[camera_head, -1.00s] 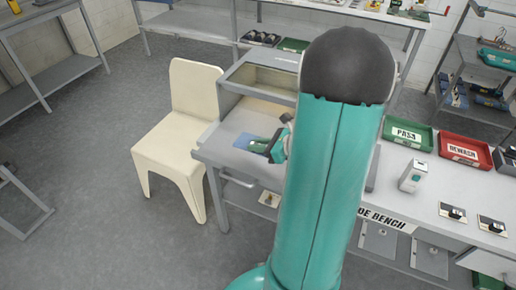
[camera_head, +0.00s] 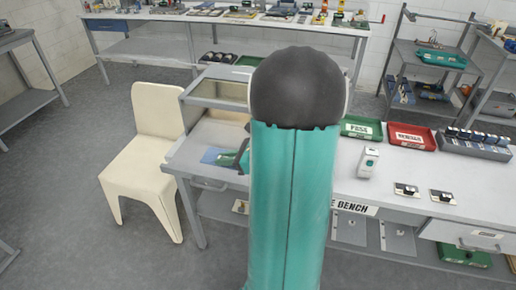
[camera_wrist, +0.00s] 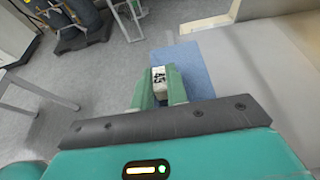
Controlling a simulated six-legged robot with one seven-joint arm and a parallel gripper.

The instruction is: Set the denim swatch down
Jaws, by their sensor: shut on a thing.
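The denim swatch (camera_head: 216,155) is a blue flat square over the left end of the grey bench (camera_head: 420,170) in the head view. In the wrist view the swatch (camera_wrist: 190,62) spreads beyond my fingertips and to their right. A white tag marked 45 (camera_wrist: 159,75) sits between my green fingers. My gripper (camera_wrist: 159,72) is shut on the swatch at this tag. In the head view my gripper (camera_head: 243,156) is partly hidden behind my own arm. I cannot tell whether the swatch touches the bench top.
An open-fronted washer box (camera_head: 215,92) stands behind the swatch. A cream chair (camera_head: 150,150) is left of the bench. Green PASS (camera_head: 361,130) and red REWASH (camera_head: 406,136) trays and a small white device (camera_head: 368,162) stand to the right.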

